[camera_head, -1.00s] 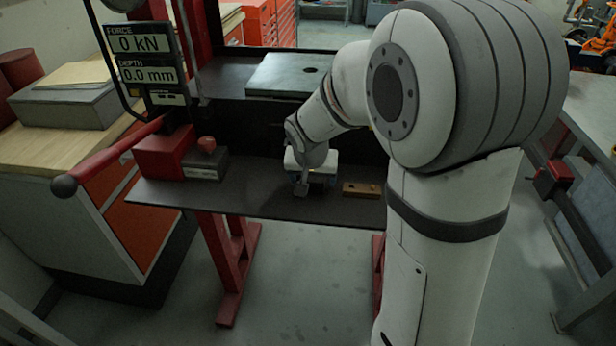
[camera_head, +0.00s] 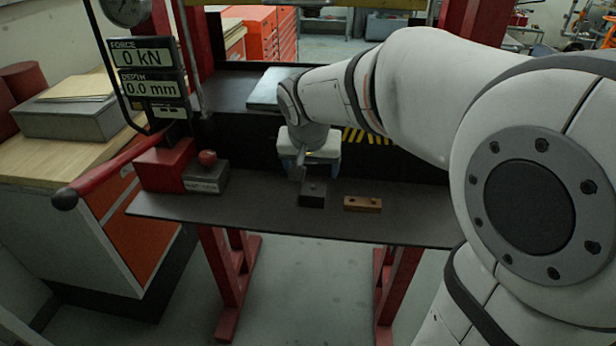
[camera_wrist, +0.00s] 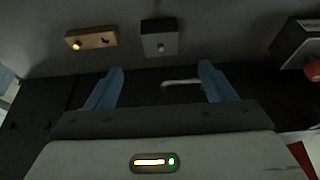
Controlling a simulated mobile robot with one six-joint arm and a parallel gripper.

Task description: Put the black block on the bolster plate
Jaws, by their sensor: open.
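The black block (camera_head: 312,194) sits on the dark front shelf, left of a brown block, with a small knob on it. It also shows in the wrist view (camera_wrist: 160,45), beyond the fingertips. My gripper (camera_head: 303,168) hangs just above and behind the block, apart from it. In the wrist view its two blue fingers (camera_wrist: 160,72) are spread with no block between them. The bolster plate (camera_head: 265,90) is the pale grey plate on the press bed behind. My arm hides most of it, including its hole.
The brown block (camera_head: 362,204) lies just right of the black block. A red-knobbed box (camera_head: 206,175) and a red lever (camera_head: 115,160) are at the left. A display (camera_head: 150,80) reads 0 kN and 0.0 mm. Red press uprights flank the bed.

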